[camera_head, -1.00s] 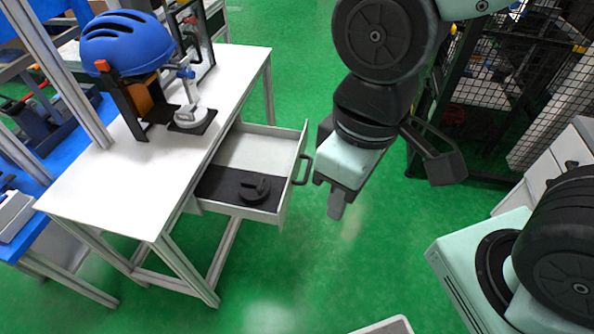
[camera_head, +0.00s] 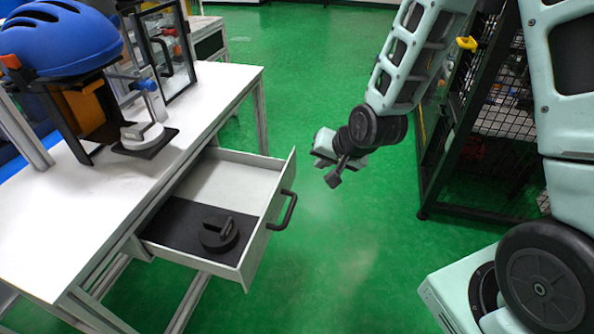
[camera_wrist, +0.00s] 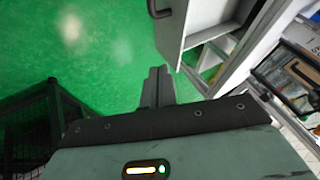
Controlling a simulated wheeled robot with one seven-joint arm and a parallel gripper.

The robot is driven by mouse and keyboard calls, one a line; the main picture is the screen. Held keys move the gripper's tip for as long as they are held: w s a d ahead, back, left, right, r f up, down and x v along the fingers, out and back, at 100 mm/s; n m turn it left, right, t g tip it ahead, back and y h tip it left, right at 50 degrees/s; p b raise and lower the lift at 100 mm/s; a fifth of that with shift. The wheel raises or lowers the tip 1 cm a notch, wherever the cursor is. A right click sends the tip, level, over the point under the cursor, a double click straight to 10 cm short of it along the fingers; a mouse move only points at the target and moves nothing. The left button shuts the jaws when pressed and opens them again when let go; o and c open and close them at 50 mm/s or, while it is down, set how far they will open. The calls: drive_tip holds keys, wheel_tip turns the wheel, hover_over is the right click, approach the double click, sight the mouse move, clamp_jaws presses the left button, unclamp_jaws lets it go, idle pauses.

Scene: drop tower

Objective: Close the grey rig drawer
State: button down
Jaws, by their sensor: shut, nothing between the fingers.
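The grey rig drawer (camera_head: 270,222) is pulled out from under the white worktable in the head view. Its dark handle (camera_head: 284,211) is on the outer front panel. In the wrist view, the drawer (camera_wrist: 198,16) shows at the top, with its handle (camera_wrist: 154,9) at the upper edge. My gripper (camera_head: 321,161) is beyond and to the right of the drawer front, apart from it; its fingers are hard to make out there. In the wrist view, my gripper (camera_wrist: 158,70) has its two fingers together over green floor, with nothing between them.
A dark round object with a grip (camera_head: 219,234) lies on a black mat inside the drawer. The white worktable (camera_head: 75,222) carries a blue helmet (camera_head: 58,38) on a stand. A black mesh cage (camera_head: 470,150) stands at right. Green floor is clear between cage and drawer.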

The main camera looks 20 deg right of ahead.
drive_tip(key=b, duration=0.2)
approach(286, 173)
wheel_tip(286, 173, down, 4)
drive_tip(key=d, duration=0.3)
drive_tip(key=shift+w+a+f+p, duration=0.1)
drive_tip(key=shift+w+a+p, duration=0.05)
drive_tip(key=shift+w+a, duration=0.65)
drive_tip(key=shift+w+a+p, duration=0.15)
drive_tip(key=shift+w+a, duration=0.4)
drive_tip(key=shift+a, duration=0.45)
